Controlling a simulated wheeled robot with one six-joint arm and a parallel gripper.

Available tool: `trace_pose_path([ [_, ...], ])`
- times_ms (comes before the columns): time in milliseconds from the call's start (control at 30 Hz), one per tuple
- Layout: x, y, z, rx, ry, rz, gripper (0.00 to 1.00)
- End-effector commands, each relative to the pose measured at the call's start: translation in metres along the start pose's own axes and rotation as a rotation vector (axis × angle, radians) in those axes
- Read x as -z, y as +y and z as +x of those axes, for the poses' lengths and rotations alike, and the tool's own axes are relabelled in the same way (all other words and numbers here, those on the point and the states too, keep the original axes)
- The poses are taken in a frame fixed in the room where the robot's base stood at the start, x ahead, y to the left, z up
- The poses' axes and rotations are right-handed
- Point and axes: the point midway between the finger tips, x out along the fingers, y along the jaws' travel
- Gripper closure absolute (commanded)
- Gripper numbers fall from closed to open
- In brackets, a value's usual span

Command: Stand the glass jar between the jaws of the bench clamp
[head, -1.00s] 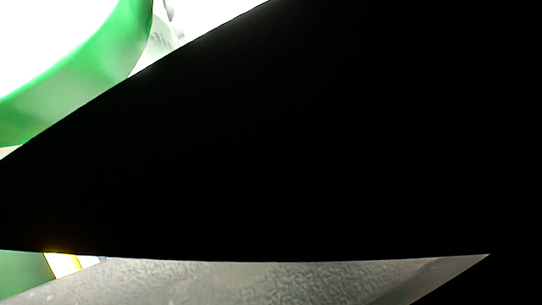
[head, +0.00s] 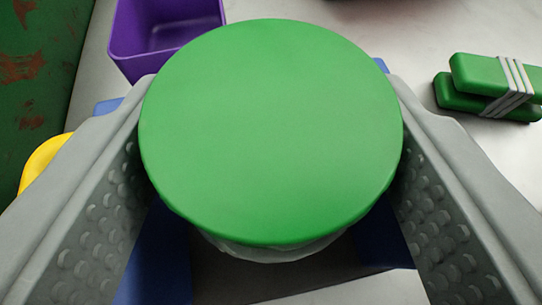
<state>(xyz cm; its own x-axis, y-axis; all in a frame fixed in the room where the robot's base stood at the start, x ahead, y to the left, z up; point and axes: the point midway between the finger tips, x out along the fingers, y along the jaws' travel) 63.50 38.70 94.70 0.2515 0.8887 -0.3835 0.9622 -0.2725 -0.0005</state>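The glass jar's round green lid (head: 270,130) fills the middle of the view, seen from above. A sliver of its clear glass body (head: 275,250) shows under the near rim. The grey, studded fingers of my gripper (head: 270,85) stand on either side of the jar and meet the lid's outline at left and right. They look shut on it, though the lid hides the contact. Blue parts, probably the bench clamp (head: 160,255), show below and beside the jar, with a dark surface between them. Whether the jar rests on that surface is hidden.
An open purple bin (head: 155,35) stands behind at the upper left. A green block pair bound with grey bands (head: 495,85) lies at the right. A yellow object (head: 45,160) is partly behind the left finger. A worn green panel (head: 40,80) edges the far left.

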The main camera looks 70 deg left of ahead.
Motion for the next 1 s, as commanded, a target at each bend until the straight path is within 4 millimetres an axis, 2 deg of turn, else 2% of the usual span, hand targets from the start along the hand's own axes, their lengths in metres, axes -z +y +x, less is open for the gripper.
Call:
trace_pose_path([
  [433, -0.004, 0.0, 0.002, 0.0, 0.001, 0.001, 0.7],
  [467, -0.004, 0.0, 0.002, 0.0, 0.0, 0.001, 0.38],
  [533, -0.005, 0.0, 0.002, -0.001, 0.0, 0.001, 0.24],
  [567, -0.005, 0.0, 0.002, -0.001, 0.0, 0.001, 0.22],
  [867, -0.003, 0.001, 0.001, -0.003, -0.001, 0.001, 0.22],
  [1000, 0.0, 0.002, -0.012, -0.006, 0.0, 0.001, 0.22],
])
